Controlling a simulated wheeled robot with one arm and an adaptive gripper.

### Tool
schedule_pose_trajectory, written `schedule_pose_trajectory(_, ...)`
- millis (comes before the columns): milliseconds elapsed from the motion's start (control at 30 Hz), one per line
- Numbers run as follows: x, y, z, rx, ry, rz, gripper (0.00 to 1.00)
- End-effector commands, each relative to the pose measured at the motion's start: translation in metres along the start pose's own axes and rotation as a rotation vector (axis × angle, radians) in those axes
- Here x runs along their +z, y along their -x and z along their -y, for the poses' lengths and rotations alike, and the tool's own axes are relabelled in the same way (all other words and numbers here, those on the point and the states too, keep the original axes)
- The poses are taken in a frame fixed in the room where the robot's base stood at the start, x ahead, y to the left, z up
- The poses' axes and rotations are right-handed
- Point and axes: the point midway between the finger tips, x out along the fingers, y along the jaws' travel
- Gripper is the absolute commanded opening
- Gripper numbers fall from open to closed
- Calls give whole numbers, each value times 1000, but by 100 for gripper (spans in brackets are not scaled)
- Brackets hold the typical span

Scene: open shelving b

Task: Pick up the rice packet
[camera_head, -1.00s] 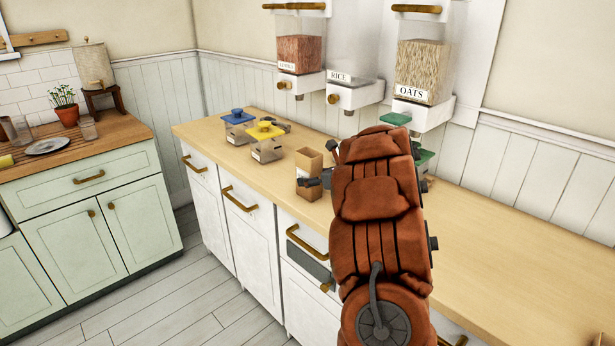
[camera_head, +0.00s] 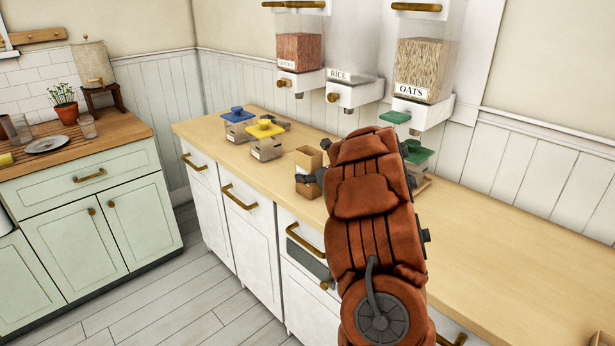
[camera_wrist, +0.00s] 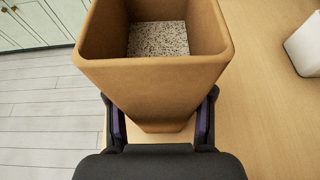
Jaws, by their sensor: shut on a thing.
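The rice packet is a brown, open-topped packet (camera_head: 307,160) near the front edge of the wooden counter. The wrist view shows the packet (camera_wrist: 150,82) upright, with pale speckled grains inside. My gripper (camera_wrist: 160,110) is shut on it, one finger on each side below the rim. In the camera_head view my gripper (camera_head: 309,178) is small and partly hidden by my arm. I cannot tell whether the packet's base touches the counter.
Containers with a blue lid (camera_head: 238,117), a yellow lid (camera_head: 265,132) and a green lid (camera_head: 418,155) stand on the counter (camera_head: 510,245). Wall dispensers hang above; the rice one (camera_head: 352,92) looks empty. The counter's right part is mostly clear.

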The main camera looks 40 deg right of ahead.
Motion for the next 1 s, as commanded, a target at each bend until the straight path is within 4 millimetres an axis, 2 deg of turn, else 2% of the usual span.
schedule_pose_trajectory(33,0,0,0,0,0,0,27)
schedule_pose_trajectory(267,0,0,0,0,0,0,3)
schedule_pose_trajectory(633,4,1,0,0,0,2,3)
schedule_pose_trajectory(1000,30,12,0,-1,1,3,3)
